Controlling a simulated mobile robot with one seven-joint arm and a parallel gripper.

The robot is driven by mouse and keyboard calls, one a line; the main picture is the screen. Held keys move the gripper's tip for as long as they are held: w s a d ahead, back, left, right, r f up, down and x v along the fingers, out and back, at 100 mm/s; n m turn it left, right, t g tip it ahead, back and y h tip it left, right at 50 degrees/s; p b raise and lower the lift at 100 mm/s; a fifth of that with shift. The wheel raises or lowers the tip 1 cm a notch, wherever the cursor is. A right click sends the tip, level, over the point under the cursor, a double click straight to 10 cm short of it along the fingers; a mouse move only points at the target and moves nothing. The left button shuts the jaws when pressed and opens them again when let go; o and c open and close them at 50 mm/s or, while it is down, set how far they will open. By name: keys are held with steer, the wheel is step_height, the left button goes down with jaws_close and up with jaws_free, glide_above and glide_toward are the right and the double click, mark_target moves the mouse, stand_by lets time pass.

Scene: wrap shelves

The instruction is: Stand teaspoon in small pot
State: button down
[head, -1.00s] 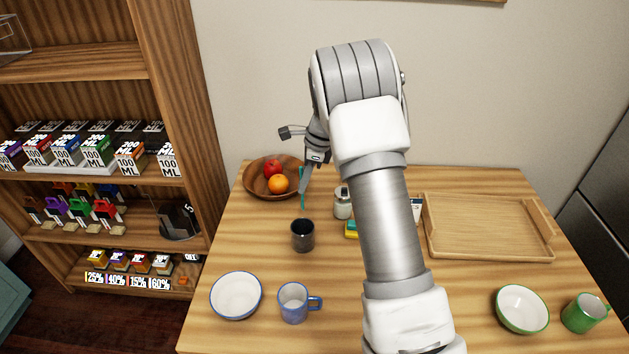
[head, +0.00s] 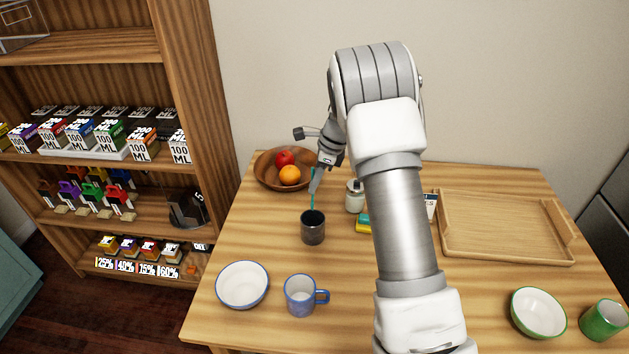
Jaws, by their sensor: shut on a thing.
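The small pot (head: 312,233) is a dark grey, open-topped cylinder standing upright on the wooden table. My gripper (head: 316,182) is above and slightly behind it, shut on the teal teaspoon (head: 312,200). The teaspoon hangs nearly upright, its lower end at the pot's mouth. I cannot tell whether that end is inside the rim or just behind it. The gripper's fingers hide part of the teaspoon.
A wooden bowl (head: 262,179) with fruit stands behind left of the pot. A lidded jar (head: 354,198) and a yellow-teal item (head: 363,225) are close right. A blue-rimmed bowl (head: 242,286) and blue mug (head: 300,297) stand in front. A wooden tray (head: 455,258) lies right.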

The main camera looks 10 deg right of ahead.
step_height(320, 180, down, 8)
steer(key=b, duration=0.4)
stand_by(0.4)
steer(key=c, duration=0.9)
jaws_free()
steer(key=shift+o, duration=0.2)
steer(key=p+v, duration=0.1)
steer(key=v, duration=1.6)
steer(key=shift+r, duration=0.15)
steer(key=shift+w, duration=0.1)
